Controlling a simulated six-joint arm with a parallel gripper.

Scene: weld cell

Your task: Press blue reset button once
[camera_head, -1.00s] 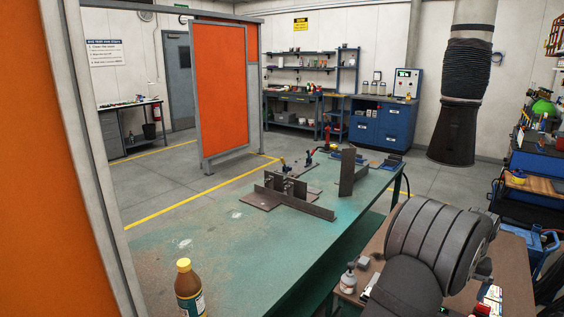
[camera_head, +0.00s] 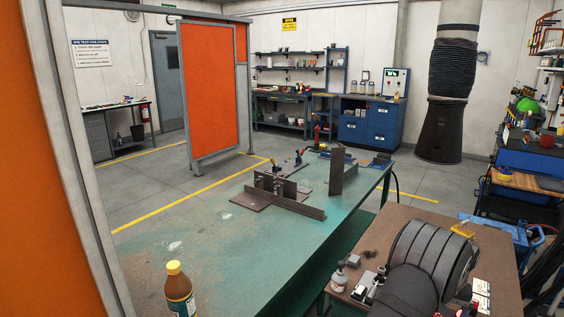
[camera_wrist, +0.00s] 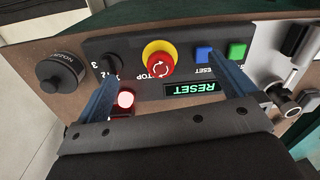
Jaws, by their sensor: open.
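In the wrist view, a dark control panel (camera_wrist: 135,48) shows upside down. The blue button (camera_wrist: 204,54) sits on it beside a green button (camera_wrist: 237,52), above a lit display (camera_wrist: 192,88) reading RESET. My gripper (camera_wrist: 167,70) is open and empty, with one blue finger on each side of the view. The right fingertip appears close to the blue button; I cannot tell whether it touches. In the head view, my arm covers part of the brown table (camera_head: 385,232), and I cannot make out the blue button there.
A red stop button on a yellow ring (camera_wrist: 160,58) lies between the fingers. A red lamp (camera_wrist: 125,99) glows by the left finger. A black knob (camera_wrist: 62,74) stands at left, metal fittings (camera_wrist: 284,98) at right. A bottle (camera_head: 338,277) stands on the brown table.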

